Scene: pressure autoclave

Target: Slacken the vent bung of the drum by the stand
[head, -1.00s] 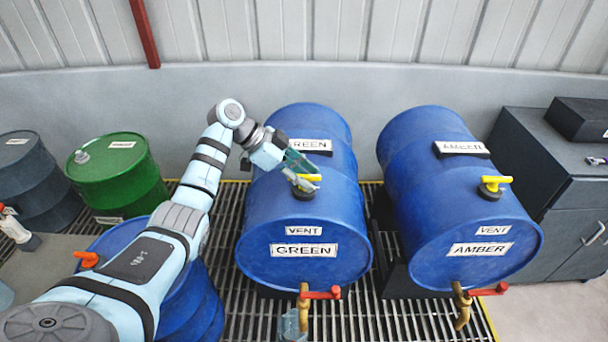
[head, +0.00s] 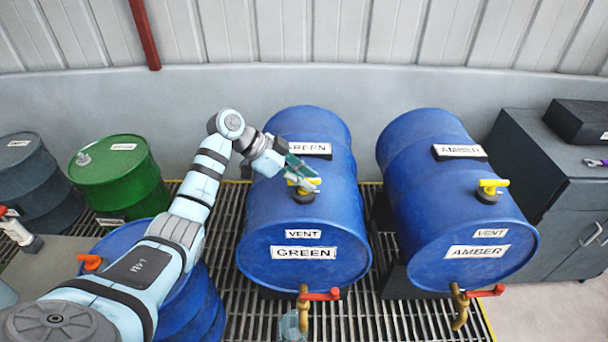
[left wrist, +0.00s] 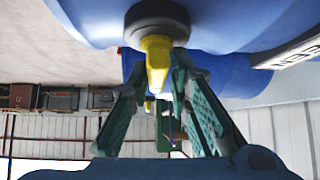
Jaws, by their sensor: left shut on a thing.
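The blue drum labelled GREEN (head: 305,225) lies on its side in the middle of the head view. Its vent bung (head: 300,185) is on top near the front end, with a yellow handle on a dark base. My left gripper (head: 305,177) is at this bung, its fingers shut on the yellow handle. In the left wrist view the yellow handle (left wrist: 157,58) sits between the green fingers (left wrist: 165,85), below the dark base (left wrist: 157,20). The fingers partly hide the handle in the head view. My right gripper is not in view.
To the right lies a similar blue drum labelled AMBER (head: 455,215) with its own yellow bung (head: 491,190). A red-handled tap (head: 320,296) sticks out below the GREEN label. A green drum (head: 120,178) and a blue upright drum (head: 200,310) stand left. A cabinet (head: 555,190) stands right.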

